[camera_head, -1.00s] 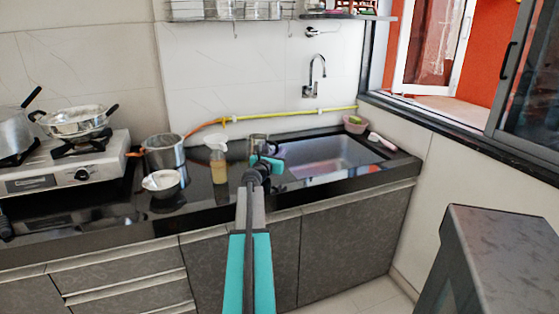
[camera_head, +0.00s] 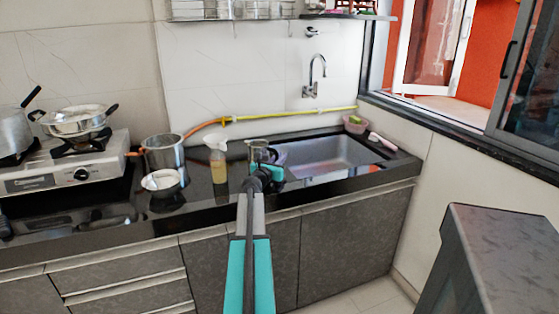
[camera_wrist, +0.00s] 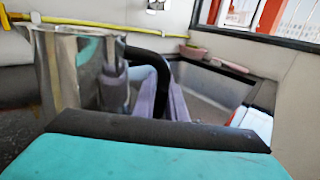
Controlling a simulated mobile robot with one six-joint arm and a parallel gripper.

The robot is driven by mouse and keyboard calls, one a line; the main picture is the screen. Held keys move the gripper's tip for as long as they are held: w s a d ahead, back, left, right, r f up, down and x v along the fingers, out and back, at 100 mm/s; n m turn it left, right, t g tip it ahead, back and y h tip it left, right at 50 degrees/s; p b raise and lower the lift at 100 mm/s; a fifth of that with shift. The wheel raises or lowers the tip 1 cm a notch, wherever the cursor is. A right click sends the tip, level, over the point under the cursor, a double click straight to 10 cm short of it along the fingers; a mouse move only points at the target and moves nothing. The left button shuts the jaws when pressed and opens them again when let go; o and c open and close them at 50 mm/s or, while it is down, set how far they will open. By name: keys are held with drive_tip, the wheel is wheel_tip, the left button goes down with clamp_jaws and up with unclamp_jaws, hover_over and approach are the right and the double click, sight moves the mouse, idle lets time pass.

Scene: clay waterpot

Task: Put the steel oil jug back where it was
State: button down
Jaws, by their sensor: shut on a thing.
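The steel oil jug (camera_head: 257,151) is a small shiny metal jug with a dark handle, upright at the left end of the sink. In the wrist view the jug (camera_wrist: 72,72) fills the left side, with its black handle curving to the right. My gripper (camera_head: 270,163) is at the jug's right side, shut on it at the handle; its fingers (camera_wrist: 163,92) show there in the wrist view. My arm hides the jug's base in the head view, so I cannot tell whether it touches the counter.
The sink (camera_head: 325,157) lies right of the jug. An oil bottle with a white top (camera_head: 218,162), a steel pot (camera_head: 164,154) and a bowl (camera_head: 161,181) stand left. A yellow hose (camera_head: 270,116) runs behind. The counter front between bottle and jug is clear.

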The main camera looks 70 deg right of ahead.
drive_tip(key=shift+f, duration=0.1)
drive_tip(key=c, duration=1.8)
unclamp_jaws()
drive_tip(key=shift+a, duration=0.15)
drive_tip(key=shift+w+a, duration=0.2)
drive_tip(key=shift+a, duration=1.75)
drive_tip(key=shift+w+a, duration=0.2)
drive_tip(key=shift+a, duration=1.75)
drive_tip(key=shift+w+a, duration=0.2)
drive_tip(key=shift+a, duration=1.75)
drive_tip(key=shift+r, duration=0.2)
